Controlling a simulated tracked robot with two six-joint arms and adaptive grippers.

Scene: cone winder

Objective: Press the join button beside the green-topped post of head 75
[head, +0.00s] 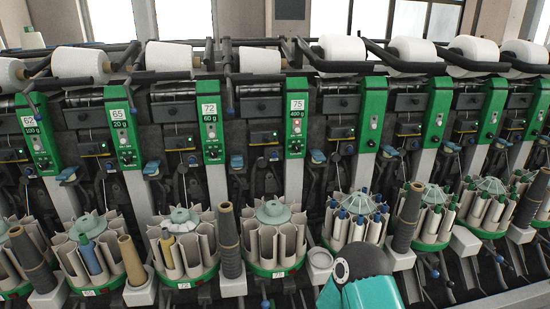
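A dark unit with a small green light (274,136) sits just left of the post. Which of these small parts is the join button is too small to tell. A teal and black part of my own arm (365,285) shows at the bottom, right of centre. Neither gripper's fingers are in view.
Similar green posts stand on both sides, including head 72 (210,115) and head 65 (122,125). White yarn cones (260,60) lie along the top.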

